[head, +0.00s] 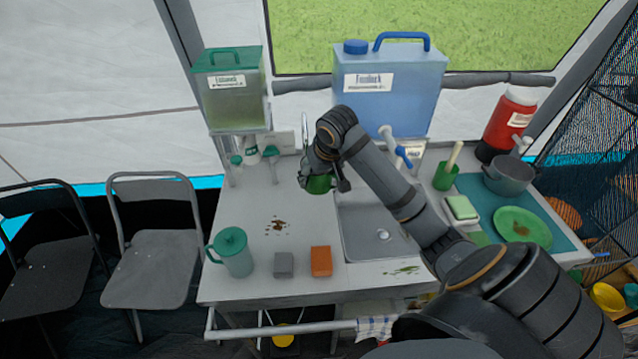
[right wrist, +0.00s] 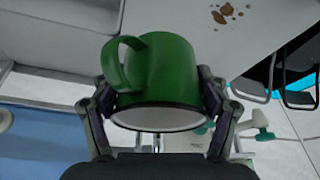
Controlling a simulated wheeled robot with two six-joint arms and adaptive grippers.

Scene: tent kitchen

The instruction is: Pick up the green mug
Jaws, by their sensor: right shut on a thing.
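The green mug (head: 319,184) is at the back of the white counter, left of the sink, mostly covered by my right gripper in the head view. My right gripper (head: 323,186) is shut on it. In the right wrist view the green mug (right wrist: 160,72) sits between the two fingers of the right gripper (right wrist: 160,100), one on each side, with its handle toward the upper left and its pale rim toward the gripper's palm. Whether the mug touches the counter cannot be told. My left gripper is not in view.
The sink (head: 375,232) lies right of the mug. A blue water canister (head: 390,95) and a green-lidded container (head: 235,100) stand behind. A teal pitcher (head: 232,252), a grey block (head: 284,265) and an orange block (head: 321,261) stand at the front. The counter's left middle is clear except brown stains.

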